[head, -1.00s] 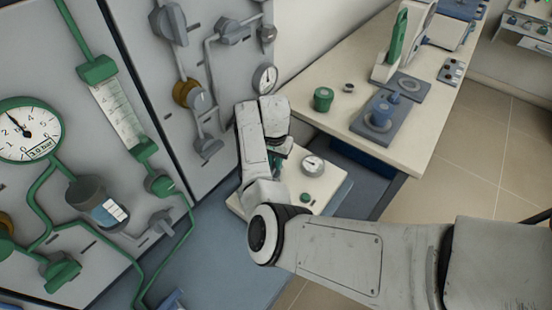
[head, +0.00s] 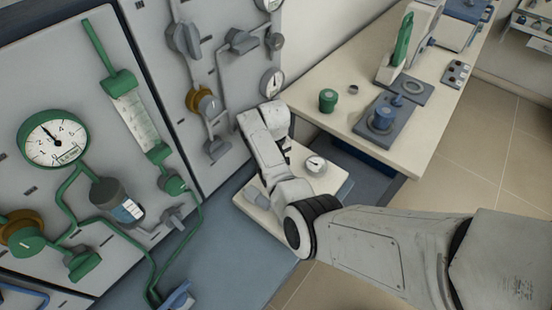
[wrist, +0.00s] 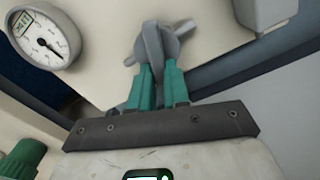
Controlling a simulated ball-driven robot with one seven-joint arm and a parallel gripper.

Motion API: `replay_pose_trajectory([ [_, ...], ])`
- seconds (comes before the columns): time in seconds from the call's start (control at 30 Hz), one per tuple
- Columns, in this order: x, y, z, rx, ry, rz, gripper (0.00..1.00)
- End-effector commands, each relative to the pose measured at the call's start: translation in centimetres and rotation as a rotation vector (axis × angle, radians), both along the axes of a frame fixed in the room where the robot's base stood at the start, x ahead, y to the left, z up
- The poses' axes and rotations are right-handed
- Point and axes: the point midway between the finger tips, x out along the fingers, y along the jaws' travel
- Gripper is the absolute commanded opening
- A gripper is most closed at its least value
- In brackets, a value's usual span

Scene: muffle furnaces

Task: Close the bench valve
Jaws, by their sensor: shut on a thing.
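The grey bench valve handle (wrist: 158,42) shows in the wrist view, at the edge of a cream panel. My gripper (wrist: 158,85) has its green fingers closed around the handle's lower part. The fingertips and the handle overlap, so the exact contact is partly hidden. In the head view my wrist and arm hide the valve and fingers, above the small cream bench unit (head: 325,185). A round white gauge (head: 315,165) on that unit also shows in the wrist view (wrist: 42,40), left of the valve.
A grey wall panel with green pipes, a large pressure gauge (head: 52,138) and several valves stands on the left. A long cream bench (head: 335,125) behind carries a green jar (head: 328,100) and a blue-grey device (head: 385,122). Tiled floor (head: 460,160) lies open on the right.

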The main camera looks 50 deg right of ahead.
Motion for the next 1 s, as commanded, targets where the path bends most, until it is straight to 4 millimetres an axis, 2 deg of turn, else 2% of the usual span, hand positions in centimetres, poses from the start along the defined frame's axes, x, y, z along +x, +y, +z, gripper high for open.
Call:
replay_pose_trajectory([
  [0.4, 0.2, 0.51, 0.19, 0.0, -0.002, 0.286, 0.0],
  [1.0, 0.29, 0.67, 0.16, -0.002, -0.005, 0.379, 0.0],
])
